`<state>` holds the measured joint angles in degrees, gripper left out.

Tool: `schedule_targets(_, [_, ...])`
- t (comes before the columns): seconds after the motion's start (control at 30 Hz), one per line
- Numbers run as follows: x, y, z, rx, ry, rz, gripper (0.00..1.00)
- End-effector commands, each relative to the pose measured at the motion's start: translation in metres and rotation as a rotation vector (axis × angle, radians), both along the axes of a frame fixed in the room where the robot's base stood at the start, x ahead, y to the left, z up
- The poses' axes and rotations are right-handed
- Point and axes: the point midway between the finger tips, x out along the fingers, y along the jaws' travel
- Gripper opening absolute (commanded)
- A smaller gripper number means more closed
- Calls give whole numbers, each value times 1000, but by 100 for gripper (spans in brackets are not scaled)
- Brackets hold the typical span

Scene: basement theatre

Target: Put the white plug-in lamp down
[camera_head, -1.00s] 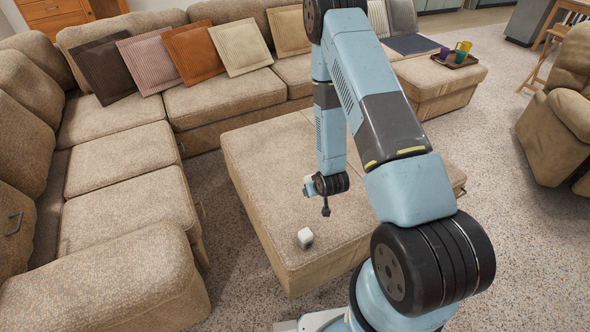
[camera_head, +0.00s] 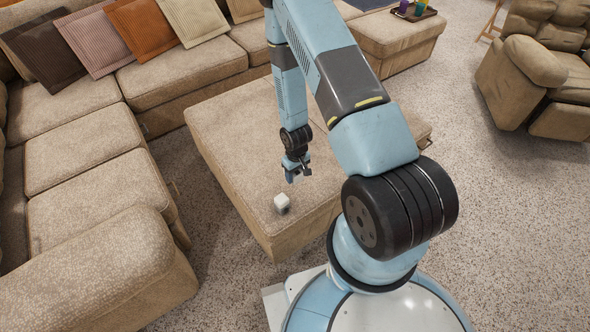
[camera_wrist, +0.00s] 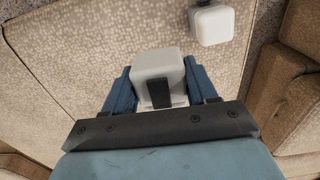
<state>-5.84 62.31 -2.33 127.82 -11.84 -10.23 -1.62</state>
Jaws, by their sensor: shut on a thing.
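The white plug-in lamp (camera_wrist: 152,65) is a small white rounded block with a dark strip on it. It sits between the two blue fingers of my gripper (camera_wrist: 158,82) in the wrist view, and the gripper is shut on it. In the head view, my gripper (camera_head: 296,174) points down over the near part of the tan ottoman (camera_head: 232,130). The held lamp is hard to make out there. It appears to be above the ottoman's top; the exact gap cannot be told.
A second white block (camera_head: 282,203) stands on the ottoman near its front corner, close to my gripper; the wrist view shows it too (camera_wrist: 212,25). The rest of the ottoman's top is clear. A sectional sofa (camera_head: 78,145) lies left and behind, a recliner (camera_head: 535,75) right.

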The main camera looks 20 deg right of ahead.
Motion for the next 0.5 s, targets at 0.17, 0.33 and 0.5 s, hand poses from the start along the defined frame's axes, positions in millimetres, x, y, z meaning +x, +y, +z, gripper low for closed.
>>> schedule_targets(0.17, [31, -11, -21, 0, 0, -1, 8])
schedule_targets(0.33, [51, -18, -48, 0, 0, -1, 8])
schedule_targets(0.5, [63, -22, -62, 0, 0, -2, 8])
